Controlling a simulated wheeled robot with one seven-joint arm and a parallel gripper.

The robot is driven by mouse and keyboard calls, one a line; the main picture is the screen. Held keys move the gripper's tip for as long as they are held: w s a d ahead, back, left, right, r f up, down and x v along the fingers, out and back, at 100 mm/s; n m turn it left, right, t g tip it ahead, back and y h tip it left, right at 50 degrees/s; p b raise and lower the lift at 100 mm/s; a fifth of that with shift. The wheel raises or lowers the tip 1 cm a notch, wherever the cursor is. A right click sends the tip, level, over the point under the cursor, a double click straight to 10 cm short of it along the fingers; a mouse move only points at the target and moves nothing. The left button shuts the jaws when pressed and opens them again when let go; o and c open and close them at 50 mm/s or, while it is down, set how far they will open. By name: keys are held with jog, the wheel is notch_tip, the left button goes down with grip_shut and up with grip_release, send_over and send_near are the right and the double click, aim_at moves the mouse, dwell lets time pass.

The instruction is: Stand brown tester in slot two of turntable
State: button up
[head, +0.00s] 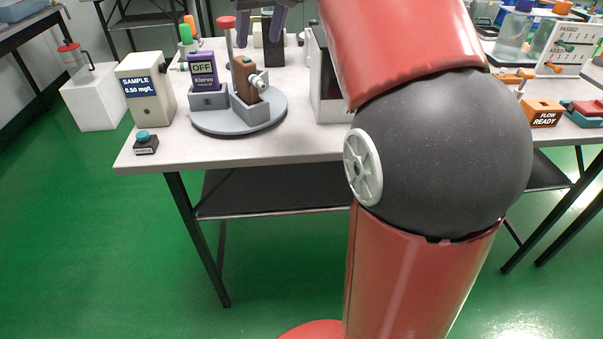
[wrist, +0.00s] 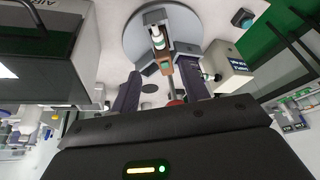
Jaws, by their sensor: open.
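The brown tester (head: 244,78) stands in the right-hand grey holder of the round grey turntable (head: 238,123), leaning slightly, with a pale cylindrical piece on its front. I cannot tell how deep it sits or which slot number this is. A purple tester (head: 203,70) with an "OFF" screen stands in the left-hand holder. My gripper (head: 265,22) is partly cut off at the top of the head view, above and behind the turntable. In the wrist view my gripper (wrist: 160,88) is open and empty, and the brown tester (wrist: 165,66) shows beyond the fingertips, apart from them.
A red-topped post (head: 226,25) rises behind the testers. A "SAMPLE" box (head: 147,88) and a small button box (head: 145,145) stand left of the turntable. A dark-fronted box (head: 328,90) stands at its right. The front table strip is clear.

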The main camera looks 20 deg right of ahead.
jog(key=s+a+f+m+t+h, duration=0.1)
jog(key=s+a+f, duration=0.1)
jog(key=s+f, duration=2)
jog(key=shift+f+m, duration=0.4)
jog(key=shift+f, duration=0.5)
jog(key=shift+s, duration=0.1)
